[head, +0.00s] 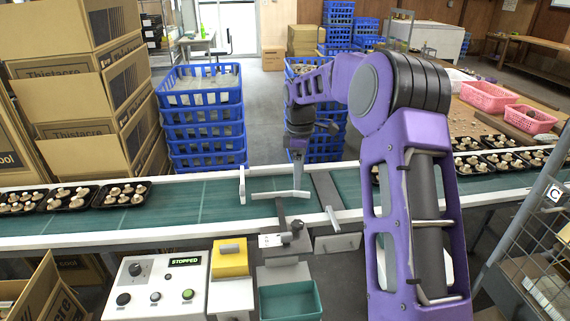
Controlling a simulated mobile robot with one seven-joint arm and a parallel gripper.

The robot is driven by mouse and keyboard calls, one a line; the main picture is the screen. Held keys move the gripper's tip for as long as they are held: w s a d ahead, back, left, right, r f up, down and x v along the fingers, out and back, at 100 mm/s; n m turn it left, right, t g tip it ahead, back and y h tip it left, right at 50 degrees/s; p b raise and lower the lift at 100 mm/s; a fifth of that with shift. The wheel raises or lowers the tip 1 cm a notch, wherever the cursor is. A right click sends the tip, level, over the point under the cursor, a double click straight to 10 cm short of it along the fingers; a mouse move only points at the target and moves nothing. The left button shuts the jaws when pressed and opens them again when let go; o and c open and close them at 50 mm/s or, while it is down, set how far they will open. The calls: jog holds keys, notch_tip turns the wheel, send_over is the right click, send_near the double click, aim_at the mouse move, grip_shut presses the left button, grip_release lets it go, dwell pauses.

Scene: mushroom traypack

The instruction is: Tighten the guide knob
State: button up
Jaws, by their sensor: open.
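The guide knob appears to be the small dark knob (297,226) on a grey bracket at the near edge of the green conveyor belt (215,197). A white guide bar (279,195) lies across the belt just beyond it, and a grey arm links the two. My gripper (298,182) points down over the belt, by the right end of the guide bar and above and beyond the knob in the picture. It looks slim and edge-on here; it is open with nothing seen in it. I cannot tell whether it touches the bar.
A control panel (143,271) reading STOPPED, a yellow box (230,259) and a teal bin (291,303) stand in front of the belt. Mushroom trays (124,194) sit on the belt at left. Blue crates (205,128) stand behind. My arm hides part of the right side.

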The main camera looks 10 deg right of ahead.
aim_at(298, 223)
notch_tip(298, 223, down, 18)
jog(key=shift+w+d+f+b, duration=0.1)
jog(key=shift+w+d+b, duration=0.05)
jog(key=shift+b, duration=0.15)
dwell(0.3)
grip_shut()
